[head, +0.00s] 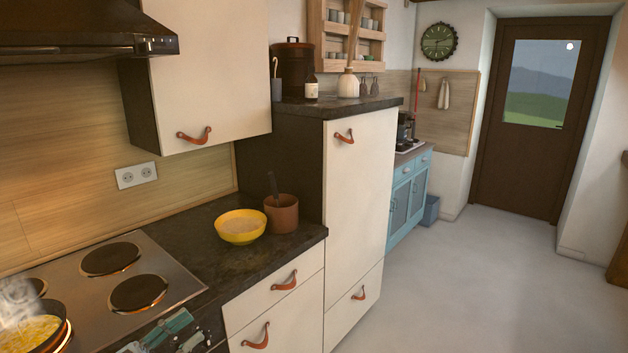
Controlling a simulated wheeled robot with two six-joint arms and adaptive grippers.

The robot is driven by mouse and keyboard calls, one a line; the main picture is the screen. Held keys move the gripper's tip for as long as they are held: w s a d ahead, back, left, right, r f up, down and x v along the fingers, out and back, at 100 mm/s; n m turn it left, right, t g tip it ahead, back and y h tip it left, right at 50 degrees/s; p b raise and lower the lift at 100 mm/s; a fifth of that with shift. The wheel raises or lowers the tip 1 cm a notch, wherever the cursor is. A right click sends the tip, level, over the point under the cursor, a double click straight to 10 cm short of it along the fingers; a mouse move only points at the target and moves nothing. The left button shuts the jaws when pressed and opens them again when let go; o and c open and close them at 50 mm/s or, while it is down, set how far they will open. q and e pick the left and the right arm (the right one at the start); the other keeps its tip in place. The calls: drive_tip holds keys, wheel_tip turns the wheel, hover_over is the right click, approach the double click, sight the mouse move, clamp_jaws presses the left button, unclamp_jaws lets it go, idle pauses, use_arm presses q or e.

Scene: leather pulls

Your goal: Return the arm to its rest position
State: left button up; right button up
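My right gripper is not in view.
A steaming pan (38,330) with yellow food stands on the stove (178,282). A yellow bowl (240,228) and a brown pot (281,213) stand on the dark counter (205,262). Drawers with leather pulls (285,281) and a tall cabinet (352,200) are closed. The floor at right is clear.

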use_arm(q)
drive_tip(key=s+a+f+n+t+y, duration=0.1)
drive_tip(key=s+a+f+n+y, duration=0.35)
drive_tip(key=f, duration=0.75)
drive_tip(key=s+a+f+n+t+y, duration=0.1)
drive_tip(key=f+n+y, duration=0.5)
drive_tip(key=f+y, duration=0.45)
drive_tip(key=s+f+g+y, duration=0.1)
drive_tip(key=s+f+g, duration=0.2)
drive_tip(key=s+f, duration=0.7)
drive_tip(key=s+d+f+g, duration=0.1)
drive_tip(key=s+f+g, duration=0.3)
drive_tip(key=s, duration=0.7)
drive_tip(key=s+d+f+n+g, duration=0.1)
drive_tip(key=s+d+f+g, duration=0.1)
drive_tip(key=s+f, duration=0.6)
drive_tip(key=s+d+f+g+y, duration=0.1)
drive_tip(key=s+f+g, duration=0.4)
drive_tip(key=s, duration=0.9)
drive_tip(key=shift+s+d+f+g, duration=0.2)
drive_tip(key=shift+d+f+g, duration=0.15)
drive_tip(key=shift+f, duration=0.2)
drive_tip(key=shift+n, duration=0.35)
